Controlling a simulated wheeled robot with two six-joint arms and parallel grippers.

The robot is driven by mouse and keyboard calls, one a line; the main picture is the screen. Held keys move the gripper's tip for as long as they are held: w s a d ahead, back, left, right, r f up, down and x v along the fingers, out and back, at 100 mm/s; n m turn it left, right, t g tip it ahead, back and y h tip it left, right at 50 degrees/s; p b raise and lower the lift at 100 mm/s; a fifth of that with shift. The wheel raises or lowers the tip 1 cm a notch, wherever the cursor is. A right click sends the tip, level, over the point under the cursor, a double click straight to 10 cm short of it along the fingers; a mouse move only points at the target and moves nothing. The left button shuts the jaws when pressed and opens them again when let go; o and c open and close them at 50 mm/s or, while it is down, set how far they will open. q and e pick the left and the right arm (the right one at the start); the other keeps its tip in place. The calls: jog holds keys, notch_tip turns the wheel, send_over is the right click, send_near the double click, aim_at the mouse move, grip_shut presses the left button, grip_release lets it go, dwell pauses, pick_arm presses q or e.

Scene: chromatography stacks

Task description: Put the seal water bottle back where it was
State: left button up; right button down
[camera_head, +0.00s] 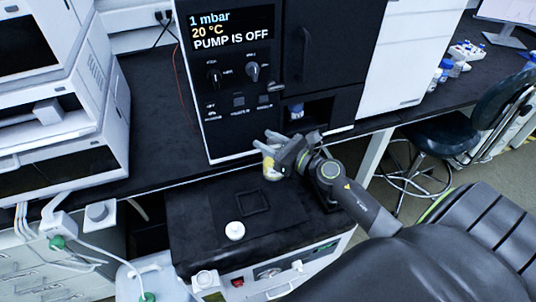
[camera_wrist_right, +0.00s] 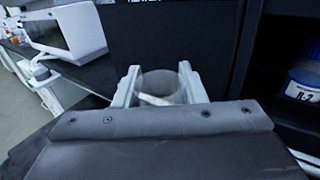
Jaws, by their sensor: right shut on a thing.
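My right gripper (camera_head: 268,142) is shut on a clear, round-mouthed container with a yellowish tint (camera_head: 270,172), seemingly the seal water bottle. It is held in front of the black cabinet, above the lower black bench top. In the right wrist view, its clear round mouth (camera_wrist_right: 160,84) shows between the two pale fingers, with a small white streak inside. No cap shows on it. A white round cap-like piece (camera_head: 235,231) lies on the lower bench top. A square outlined mark or frame (camera_head: 253,202) is beside it. My left gripper is not in view.
The black cabinet (camera_head: 232,100) has a display reading "PUMP IS OFF". A blue-lidded bottle (camera_wrist_right: 304,82) stands in its open niche, close to the right gripper. White instruments (camera_head: 60,150) stand at left. The lower bench top (camera_head: 190,215) is mostly clear.

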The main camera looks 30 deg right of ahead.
notch_tip(320, 180, down, 4)
jog(key=shift+b, duration=1.25)
jog(key=shift+w+f, duration=0.25)
jog(key=shift+f, duration=0.15)
